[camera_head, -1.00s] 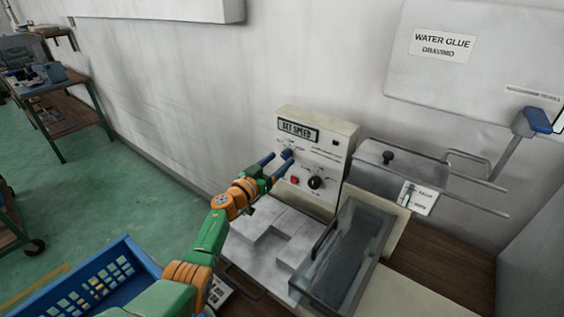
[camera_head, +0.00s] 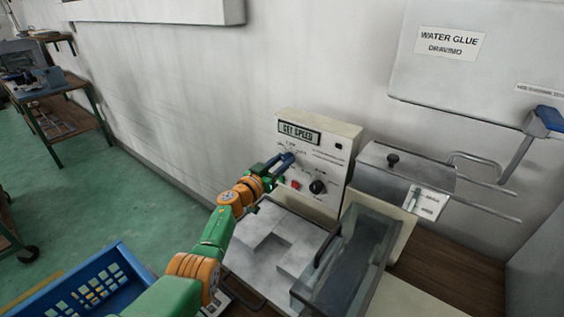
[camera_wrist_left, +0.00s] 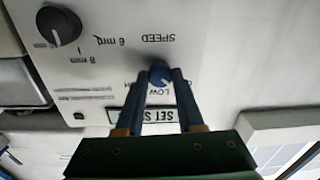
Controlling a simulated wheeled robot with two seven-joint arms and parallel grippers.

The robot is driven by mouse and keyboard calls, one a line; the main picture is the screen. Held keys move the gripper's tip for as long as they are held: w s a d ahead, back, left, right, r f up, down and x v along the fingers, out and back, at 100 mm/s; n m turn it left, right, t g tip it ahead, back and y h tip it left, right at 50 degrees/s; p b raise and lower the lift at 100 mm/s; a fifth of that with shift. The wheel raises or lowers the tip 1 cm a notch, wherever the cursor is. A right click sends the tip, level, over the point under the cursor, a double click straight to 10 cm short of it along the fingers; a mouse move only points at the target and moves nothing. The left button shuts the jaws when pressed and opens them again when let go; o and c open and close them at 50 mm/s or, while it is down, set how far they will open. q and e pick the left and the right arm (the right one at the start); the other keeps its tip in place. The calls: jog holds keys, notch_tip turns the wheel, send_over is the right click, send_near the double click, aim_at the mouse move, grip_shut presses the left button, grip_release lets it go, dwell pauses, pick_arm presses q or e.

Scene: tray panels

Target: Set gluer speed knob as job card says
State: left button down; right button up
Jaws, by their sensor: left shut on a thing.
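My left gripper (camera_head: 283,161) is at the gluer's control panel (camera_head: 333,148), its two blue fingers close together. In that upside-down view, "SPEED" and "LOW" are printed by the knob. Its exact pointer setting cannot be made out. The panel display (camera_head: 299,133) reads "SET SPEED". A white card (camera_head: 431,204) with small print is at the right of the machine; its text is unreadable. My right gripper is not in view.
A black knob (camera_head: 318,187) and red button (camera_head: 295,184) sit below and right of the gripper. The clear-sided tray (camera_head: 345,265) stands in front. A blue crate (camera_head: 85,285) is at lower left, and a wall board (camera_head: 480,60) reads "WATER GLUE".

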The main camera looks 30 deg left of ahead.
pick_arm(q)
jog(key=shift+m, duration=0.3)
jog(key=m+b, duration=0.1)
jog(key=m, duration=0.3)
jog(key=shift+f+m, duration=0.15)
jog(key=shift+m, duration=0.15)
jog(key=shift+d+m+b, duration=0.1)
jog(key=shift+m+b, duration=0.45)
jog(key=shift+m, duration=1.75)
jog(key=c, duration=0.7)
grip_release()
jog(key=shift+o, duration=0.9)
jog(key=shift+w, duration=0.1)
